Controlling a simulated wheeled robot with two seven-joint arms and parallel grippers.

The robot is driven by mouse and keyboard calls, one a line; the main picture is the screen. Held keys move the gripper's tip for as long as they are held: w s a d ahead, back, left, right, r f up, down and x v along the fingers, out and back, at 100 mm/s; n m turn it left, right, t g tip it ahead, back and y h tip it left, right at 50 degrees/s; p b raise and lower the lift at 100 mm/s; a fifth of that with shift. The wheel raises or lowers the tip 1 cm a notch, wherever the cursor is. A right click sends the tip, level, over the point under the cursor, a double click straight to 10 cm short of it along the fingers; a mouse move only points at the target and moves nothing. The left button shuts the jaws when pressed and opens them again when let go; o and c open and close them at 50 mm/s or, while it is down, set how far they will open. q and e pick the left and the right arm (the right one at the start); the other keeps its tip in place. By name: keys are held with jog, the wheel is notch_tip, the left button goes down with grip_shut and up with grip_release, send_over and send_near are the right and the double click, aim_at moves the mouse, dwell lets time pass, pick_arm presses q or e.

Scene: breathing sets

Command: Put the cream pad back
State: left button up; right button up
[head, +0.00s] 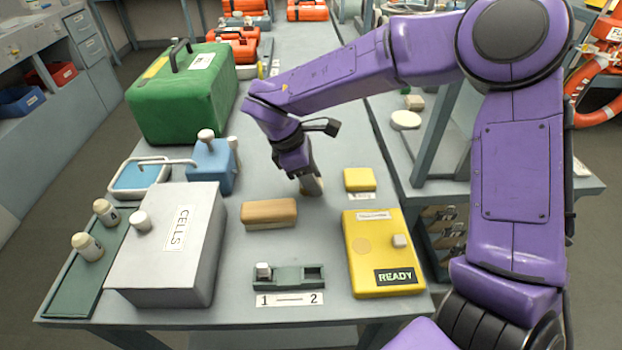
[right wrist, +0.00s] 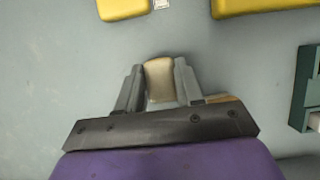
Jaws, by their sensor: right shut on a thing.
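My right gripper (head: 311,187) reaches down to the middle of the table, behind the wooden block (head: 269,213). In the right wrist view, its fingers (right wrist: 159,92) are shut on a small cream-tan piece (right wrist: 159,78), which looks like the cream pad. In the head view, only a little of this piece shows below the fingers. I cannot tell whether it touches the table. The yellow READY unit (head: 368,275) stands to the right, with a round tan patch and a small cream knob on its top. My left gripper is not in view.
A small yellow block (head: 359,179) lies right of the gripper. A dark green two-slot holder (head: 289,284) stands in front, with a pale piece in slot 1. The grey CELLS box (head: 168,262), blue container (head: 212,168) and green case (head: 178,98) stand left.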

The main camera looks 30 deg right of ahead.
jog(key=shift+s+f, duration=0.15)
jog(key=shift+f, duration=0.2)
jog(key=shift+w+f, duration=0.2)
jog(key=shift+w, duration=0.1)
jog(key=shift+f, duration=0.15)
jog(key=o, duration=1)
jog(key=v, duration=1.2)
jog(key=shift+r+b, duration=0.3)
jog(key=shift+b, duration=0.05)
